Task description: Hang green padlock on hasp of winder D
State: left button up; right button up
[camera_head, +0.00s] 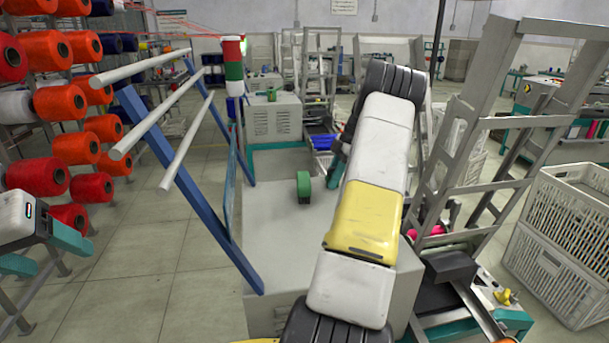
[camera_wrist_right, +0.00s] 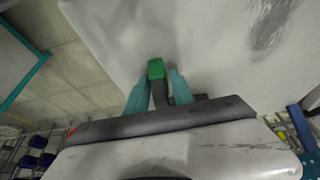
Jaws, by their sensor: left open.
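The green padlock (camera_head: 304,187) stands on the grey cabinet top (camera_head: 275,225) in the head view, its side dark. In the right wrist view the padlock (camera_wrist_right: 156,70) lies between and just beyond the two teal fingers of my right gripper (camera_wrist_right: 161,84). A small gap shows on its right side, so the gripper looks open around or just short of it; contact cannot be told. In the head view my right arm hides most of that gripper. My left gripper (camera_head: 46,252) is open and empty at the left edge. No hasp or letter D can be made out.
A blue frame with pale rods (camera_head: 150,125) stands left of the cabinet. A red, white and green signal post (camera_head: 232,65) rises behind it. Yarn cones (camera_head: 68,145) fill the left rack. White crates (camera_head: 560,240) and a grey metal frame (camera_head: 470,130) are at the right.

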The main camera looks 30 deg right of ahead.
jog(key=shift+o, duration=0.7)
jog(key=shift+r, duration=0.2)
jog(key=v, duration=1.2)
